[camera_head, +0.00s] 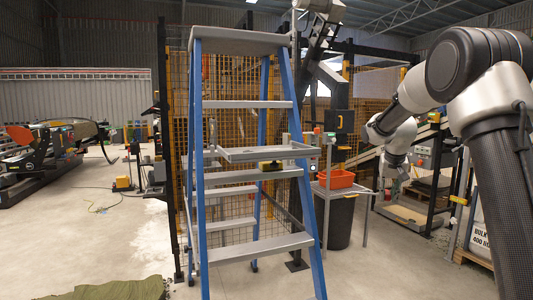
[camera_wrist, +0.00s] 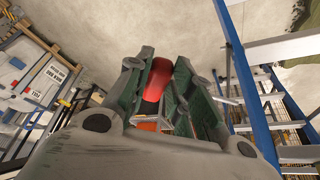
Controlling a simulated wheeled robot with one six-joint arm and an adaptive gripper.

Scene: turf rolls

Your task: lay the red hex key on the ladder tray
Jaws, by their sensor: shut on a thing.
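A blue stepladder (camera_head: 200,180) with grey steps stands in the middle of the head view. The grey ladder tray (camera_head: 250,155) sticks out at mid height. A small yellow and black item (camera_head: 270,166) shows at the tray's front edge. My gripper (camera_head: 384,187) is to the right of the ladder, apart from the tray. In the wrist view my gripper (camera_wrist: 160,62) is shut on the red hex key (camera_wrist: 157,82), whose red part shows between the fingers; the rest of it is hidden. The ladder's blue rail (camera_wrist: 243,85) is at the right there.
An orange bin (camera_head: 336,178) sits on a small stand between the ladder and my gripper; a dark barrel (camera_head: 338,222) is below it. A wire mesh fence (camera_head: 235,95) stands behind the ladder. Green turf (camera_head: 120,289) lies at the front left.

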